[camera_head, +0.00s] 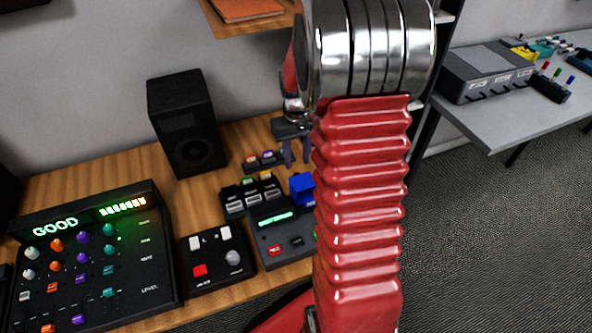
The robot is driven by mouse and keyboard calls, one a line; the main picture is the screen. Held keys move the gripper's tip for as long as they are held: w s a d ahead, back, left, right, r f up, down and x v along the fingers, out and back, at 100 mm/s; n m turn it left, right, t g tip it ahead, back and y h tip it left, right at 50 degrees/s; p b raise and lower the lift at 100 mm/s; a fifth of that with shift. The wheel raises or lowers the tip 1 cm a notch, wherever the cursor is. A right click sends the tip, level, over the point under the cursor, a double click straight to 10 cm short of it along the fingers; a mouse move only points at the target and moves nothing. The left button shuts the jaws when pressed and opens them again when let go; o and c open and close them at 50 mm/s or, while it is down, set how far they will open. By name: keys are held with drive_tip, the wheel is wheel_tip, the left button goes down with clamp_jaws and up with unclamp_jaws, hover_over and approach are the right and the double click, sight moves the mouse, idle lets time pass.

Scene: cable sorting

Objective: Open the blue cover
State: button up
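The blue cover (301,186) is a small blue piece at the back right of a dark device (268,252) with a green display. My red arm hides part of its right side, and I cannot tell whether the cover is raised or shut. My gripper (296,160) points down just above and behind the cover in the picture, with its two fingers a little apart. Nothing shows between the fingers. I cannot see any contact with the cover.
A dark block with several switches (249,196) and a smaller button block (264,161) sit near the device. A black speaker (186,125), a small control box (216,260) and a mixer reading GOOD (91,262) stand to the left. A grey table (520,115) is at right.

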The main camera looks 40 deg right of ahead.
sight(297, 173)
drive_tip(key=shift+f, duration=2.8)
clamp_jaws()
